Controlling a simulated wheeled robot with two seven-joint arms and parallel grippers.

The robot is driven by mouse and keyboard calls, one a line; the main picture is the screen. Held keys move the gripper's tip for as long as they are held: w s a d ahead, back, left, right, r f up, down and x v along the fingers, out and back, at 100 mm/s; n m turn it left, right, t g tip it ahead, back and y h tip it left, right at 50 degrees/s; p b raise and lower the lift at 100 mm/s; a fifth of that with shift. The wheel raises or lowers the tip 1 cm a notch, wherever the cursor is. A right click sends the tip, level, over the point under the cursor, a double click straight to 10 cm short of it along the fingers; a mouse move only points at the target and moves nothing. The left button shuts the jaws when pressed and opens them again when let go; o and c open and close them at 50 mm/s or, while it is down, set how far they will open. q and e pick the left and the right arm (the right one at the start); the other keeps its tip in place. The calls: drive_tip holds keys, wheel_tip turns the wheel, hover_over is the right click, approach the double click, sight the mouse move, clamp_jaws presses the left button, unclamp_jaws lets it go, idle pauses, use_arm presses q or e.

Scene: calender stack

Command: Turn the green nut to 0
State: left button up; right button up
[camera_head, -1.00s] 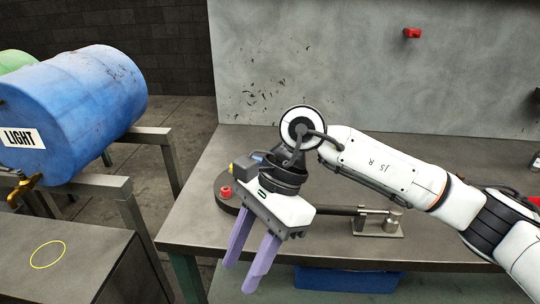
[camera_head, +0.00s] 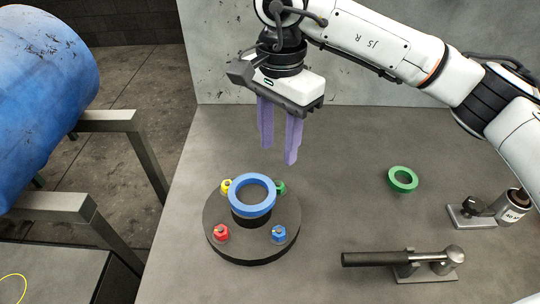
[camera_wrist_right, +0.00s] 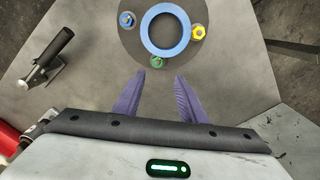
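The green nut (camera_head: 279,187) sits on the dark round base (camera_head: 250,250), behind the right side of the blue ring (camera_head: 252,210). In the right wrist view the green nut (camera_wrist_right: 157,62) lies ahead of the gap between my fingers. Any number marking for 0 is too small to read. My right gripper (camera_head: 279,155) has its two purple fingers spread and empty, pointing down above and behind the base. In the wrist view my right gripper (camera_wrist_right: 166,80) also shows open with nothing between the fingers. My left gripper is out of view.
Yellow (camera_head: 226,187), red (camera_head: 221,233) and blue (camera_head: 278,234) nuts share the base.

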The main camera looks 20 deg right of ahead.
sight(278, 185)
drive_tip(key=f, duration=0.2)
drive_tip(key=s+f, duration=0.1)
drive_tip(key=f, duration=0.1)
drive_tip(key=shift+p, duration=0.35)
wheel_tip(278, 185, down, 5)
drive_tip(key=shift+r+p, duration=0.1)
drive_tip(key=shift+p, duration=0.25)
drive_tip(key=shift+w+f, duration=0.1)
drive_tip(key=shift+f, duration=0.35)
clamp_jaws()
drive_tip(key=shift+f+m+b, duration=0.25)
drive_tip(key=shift+m+b, duration=0.55)
drive_tip(key=shift+b, duration=0.2)
drive_tip(key=shift+r+m+b, duration=0.1)
drive_tip(key=shift+m+b, duration=0.5)
drive_tip(key=shift+m, duration=0.4)
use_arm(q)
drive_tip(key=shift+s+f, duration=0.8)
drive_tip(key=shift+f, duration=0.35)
use_arm(e)
drive_tip(key=shift+r+m, duration=0.2)
drive_tip(key=shift+m, duration=0.3)
